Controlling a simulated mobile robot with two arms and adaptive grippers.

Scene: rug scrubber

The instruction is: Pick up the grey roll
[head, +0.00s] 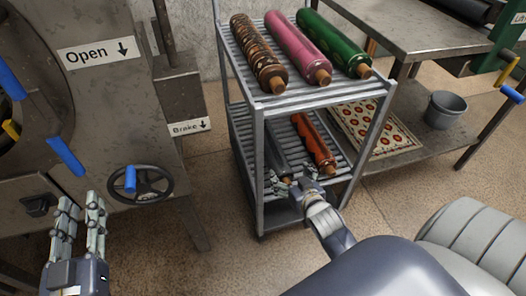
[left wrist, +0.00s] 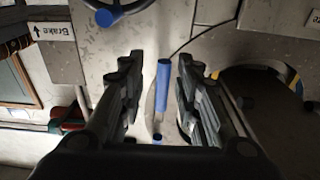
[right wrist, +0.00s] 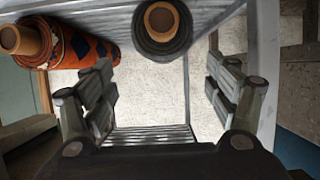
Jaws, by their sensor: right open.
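The grey roll (head: 276,158) lies on the lower shelf of the wheeled rack, left of an orange patterned roll (head: 314,143). In the right wrist view, the grey roll (right wrist: 178,44) shows end-on with its brown core, near the top of the picture. My right gripper (head: 297,184) is at the front of the lower shelf, by the near ends of the rolls. It is open, with nothing between its fingers, and the grey roll lies beyond them, apart. My left gripper (head: 80,205) is open and empty at the lower left, before the machine.
The rack's upper shelf (head: 300,97) holds brown patterned, pink and green rolls above my right gripper. Rack posts (head: 258,160) stand close to it. A machine (head: 100,90) with a handwheel (head: 140,184) stands left. A bench (head: 410,30) and grey bucket (head: 446,110) are right.

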